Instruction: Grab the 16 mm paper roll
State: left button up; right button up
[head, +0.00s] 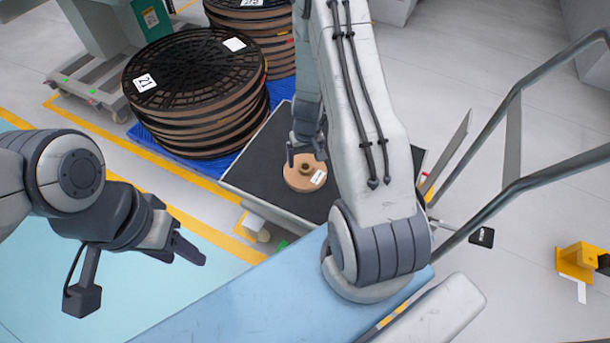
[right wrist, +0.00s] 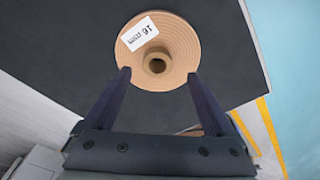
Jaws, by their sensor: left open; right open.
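The 16 mm paper roll (head: 304,180) is a brown disc lying flat on a dark-topped cart (head: 260,165). In the right wrist view the roll (right wrist: 178,68) shows a raised core with a hole and a white label reading 16 mm. My right gripper (head: 305,152) is open just above the roll in the head view. In the right wrist view its two fingers (right wrist: 160,80) reach to the roll's near edge, one on each side of the core; whether they touch it I cannot tell. My left gripper (head: 188,252) is open and empty, away to the left.
A stack of large brown reels with black tops (head: 197,90) stands on a blue pallet behind the cart, with another stack (head: 255,30) further back. A metal handrail (head: 520,185) rises at the right. A yellow bracket (head: 577,262) is at the far right.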

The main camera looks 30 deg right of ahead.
aim_at(306, 165)
jog(key=f+b, duration=0.2)
jog(key=f, duration=0.1)
jog(key=f+b, duration=0.1)
jog(key=shift+w+d+f, duration=0.1)
jog(key=shift+d+f, duration=0.1)
jog(key=shift+d, duration=0.05)
jog(key=shift+r, duration=0.15)
grip_shut()
